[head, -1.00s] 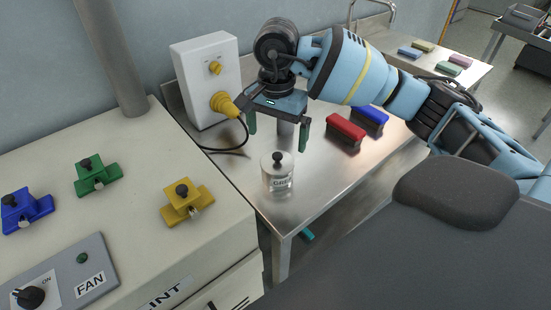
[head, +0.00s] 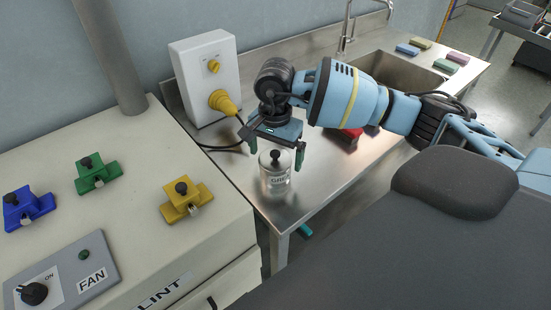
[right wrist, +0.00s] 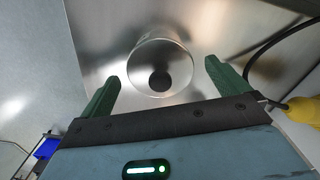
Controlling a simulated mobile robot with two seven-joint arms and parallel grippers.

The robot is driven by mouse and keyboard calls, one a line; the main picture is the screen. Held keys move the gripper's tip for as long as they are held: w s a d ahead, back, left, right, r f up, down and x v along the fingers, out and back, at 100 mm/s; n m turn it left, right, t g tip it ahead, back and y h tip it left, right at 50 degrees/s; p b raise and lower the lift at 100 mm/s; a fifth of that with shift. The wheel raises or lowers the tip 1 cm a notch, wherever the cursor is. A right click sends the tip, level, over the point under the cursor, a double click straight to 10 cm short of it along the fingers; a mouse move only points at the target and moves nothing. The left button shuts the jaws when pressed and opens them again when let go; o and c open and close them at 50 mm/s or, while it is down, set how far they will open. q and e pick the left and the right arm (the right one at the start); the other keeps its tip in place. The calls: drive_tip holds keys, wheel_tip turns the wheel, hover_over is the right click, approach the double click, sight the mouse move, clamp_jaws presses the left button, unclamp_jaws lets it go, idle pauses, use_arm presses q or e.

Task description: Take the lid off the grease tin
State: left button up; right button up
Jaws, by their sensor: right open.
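The grease tin (head: 276,184) is a small metal cylinder with a partly readable label, upright on the steel bench near its front left corner. Its lid (head: 268,159) is on top and has a black knob (head: 277,161). My right gripper (head: 275,156) is open, pointing down, with its green fingers on either side of the lid's knob as seen from the head. In the right wrist view the round lid (right wrist: 178,60) and knob (right wrist: 160,81) lie between the open fingertips, with gaps on both sides. My left gripper is not in view.
A white box (head: 206,80) with a yellow plug and black cable stands behind the tin. A red block (head: 350,134) is partly hidden by my right arm. A sink (head: 395,75) and several sponges are at the back right. A cabinet (head: 130,215) with coloured clamps is at left.

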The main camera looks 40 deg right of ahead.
sight(275, 152)
drive_tip(key=c, duration=1)
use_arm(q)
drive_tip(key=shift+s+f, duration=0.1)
use_arm(e)
drive_tip(key=shift+c, duration=0.2)
drive_tip(key=shift+r, duration=0.1)
drive_tip(key=shift+r, duration=0.45)
wheel_tip(275, 152, up, 3)
drive_tip(key=shift+f+b, duration=0.2)
drive_tip(key=shift+b, duration=0.1)
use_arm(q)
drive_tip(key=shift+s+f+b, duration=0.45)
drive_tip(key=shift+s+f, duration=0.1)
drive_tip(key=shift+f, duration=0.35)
use_arm(e)
drive_tip(key=s+a+r, duration=0.1)
drive_tip(key=s+a, duration=0.1)
drive_tip(key=s, duration=1.4)
drive_tip(key=shift+r, duration=0.15)
drive_tip(key=shift+a, duration=0.1)
